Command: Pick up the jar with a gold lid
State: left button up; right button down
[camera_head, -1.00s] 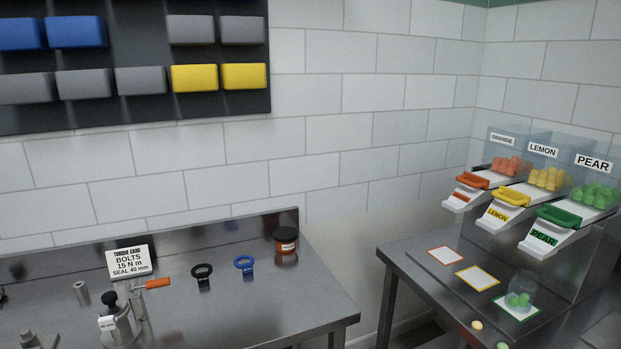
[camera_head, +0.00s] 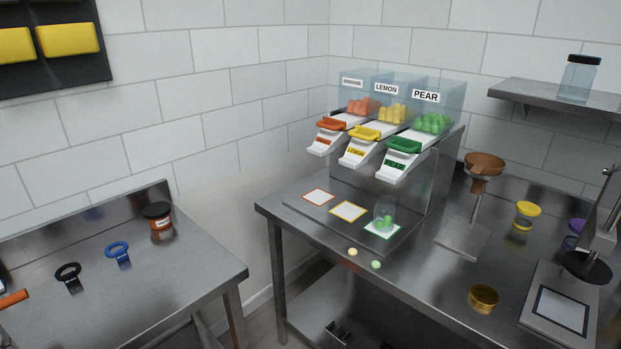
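A round, shiny gold object (camera_head: 483,298), which looks like a lid, is on the right steel table near its front edge; I cannot tell whether a jar is under it. A small jar with a yellow lid (camera_head: 525,214) stands further back on the same table. A clear open container (camera_head: 385,214) with green gummies stands on the green-bordered card in front of the dispenser. Neither of my grippers is in view.
The gummy dispenser (camera_head: 432,160) stands at the back of the right table (camera_head: 415,290). A brown funnel stand (camera_head: 484,168), a purple-lidded jar (camera_head: 574,232) and a scale (camera_head: 556,315) are nearby. A gap separates the left table (camera_head: 125,295), which holds a dark-lidded jar (camera_head: 158,216).

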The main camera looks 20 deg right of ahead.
aim_at(386, 208)
jog(key=z, duration=1.2)
